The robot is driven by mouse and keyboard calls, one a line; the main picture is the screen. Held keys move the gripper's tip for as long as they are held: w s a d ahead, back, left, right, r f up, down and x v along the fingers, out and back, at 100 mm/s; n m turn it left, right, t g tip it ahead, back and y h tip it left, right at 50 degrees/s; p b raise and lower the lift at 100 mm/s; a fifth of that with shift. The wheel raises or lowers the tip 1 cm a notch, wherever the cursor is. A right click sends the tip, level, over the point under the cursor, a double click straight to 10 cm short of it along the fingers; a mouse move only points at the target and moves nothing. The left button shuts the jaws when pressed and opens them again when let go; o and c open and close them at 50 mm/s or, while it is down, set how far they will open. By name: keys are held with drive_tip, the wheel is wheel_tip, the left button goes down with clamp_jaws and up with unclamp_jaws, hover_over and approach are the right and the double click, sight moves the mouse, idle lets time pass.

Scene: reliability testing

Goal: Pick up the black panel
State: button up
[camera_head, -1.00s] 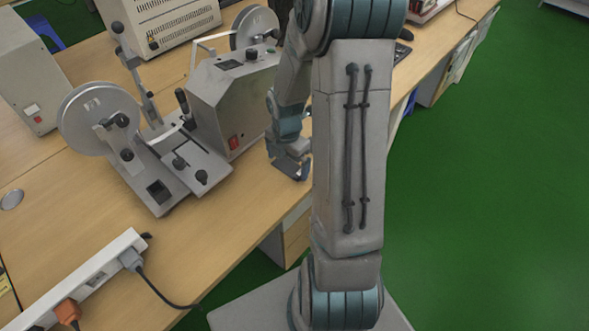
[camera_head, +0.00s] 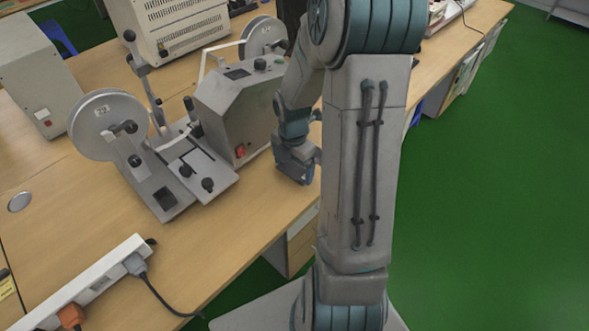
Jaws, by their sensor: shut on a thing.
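My gripper (camera_head: 298,172) is low over the wooden table, near its front edge and just right of the grey test machine (camera_head: 236,112). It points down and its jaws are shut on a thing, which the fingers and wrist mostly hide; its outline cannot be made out. No separate black panel can be clearly seen lying on the table, so the held thing fits the black panel. My forearm covers the table area to the right of the gripper.
The test machine has a large round disc (camera_head: 103,124), levers and knobs. A white power strip (camera_head: 92,284) with plugs and a dark cable lies at the front left. Vented boxes (camera_head: 170,24) stand behind. Bare table (camera_head: 200,232) lies in front of the machine; green floor is at right.

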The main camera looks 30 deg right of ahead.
drive_tip(key=shift+d+r, duration=0.25)
drive_tip(key=shift+r, duration=0.9)
drive_tip(key=s+d+r, duration=0.1)
drive_tip(key=d+r, duration=0.5)
drive_tip(key=d, duration=0.5)
drive_tip(key=shift+s+r+p, duration=0.15)
drive_tip(key=shift+s+p, duration=0.15)
drive_tip(key=shift+p, duration=0.15)
drive_tip(key=shift+f+b, duration=2.35)
drive_tip(key=shift+f, duration=1.75)
drive_tip(key=shift+r, duration=0.1)
wheel_tip(320, 180, up, 8)
drive_tip(key=p, duration=0.4)
drive_tip(key=shift+p, duration=0.4)
